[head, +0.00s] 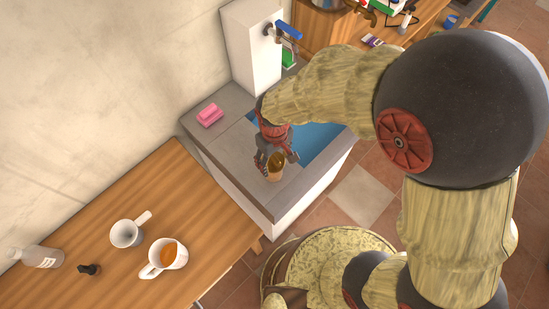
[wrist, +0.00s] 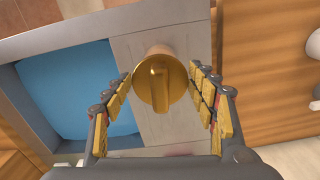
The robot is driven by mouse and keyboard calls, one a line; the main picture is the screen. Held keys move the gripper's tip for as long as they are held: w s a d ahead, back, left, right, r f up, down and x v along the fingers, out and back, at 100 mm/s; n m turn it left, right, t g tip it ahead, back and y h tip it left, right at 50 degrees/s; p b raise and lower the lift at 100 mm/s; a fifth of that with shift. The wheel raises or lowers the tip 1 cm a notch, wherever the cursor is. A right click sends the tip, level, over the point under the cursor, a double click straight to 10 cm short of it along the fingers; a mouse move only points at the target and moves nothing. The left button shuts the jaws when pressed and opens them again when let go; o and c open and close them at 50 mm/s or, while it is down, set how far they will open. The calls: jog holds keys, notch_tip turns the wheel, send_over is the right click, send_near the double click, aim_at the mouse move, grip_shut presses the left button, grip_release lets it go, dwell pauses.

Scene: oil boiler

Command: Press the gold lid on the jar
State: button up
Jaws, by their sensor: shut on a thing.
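The gold lid (wrist: 155,92) shows in the wrist view as a round gold piece with a raised bar across it. It sits between the two fingers of my gripper (wrist: 160,80), which is shut on it. In the head view my gripper (head: 276,157) points down at the near end of the grey sink counter, with the gold-brown lid (head: 278,161) between its fingers. A tan body (head: 274,176), seemingly the jar, shows just below the lid. I cannot tell whether the lid touches the jar or is seated, as the lid and fingers hide the rim.
The sink basin (head: 318,147) is blue inside. The wooden table (head: 75,228) at left holds a white mug (head: 126,234), an orange-filled mug (head: 165,257) and a bottle (head: 38,257).

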jog(key=o, duration=1)
jog(key=shift+c, duration=0.2)
jog(key=o, duration=0.4)
jog(key=shift+o, duration=0.9)
jog(key=shift+r+p, duration=2.7)
jog(key=shift+r, duration=0.85)
jog(key=shift+c, duration=1.1)
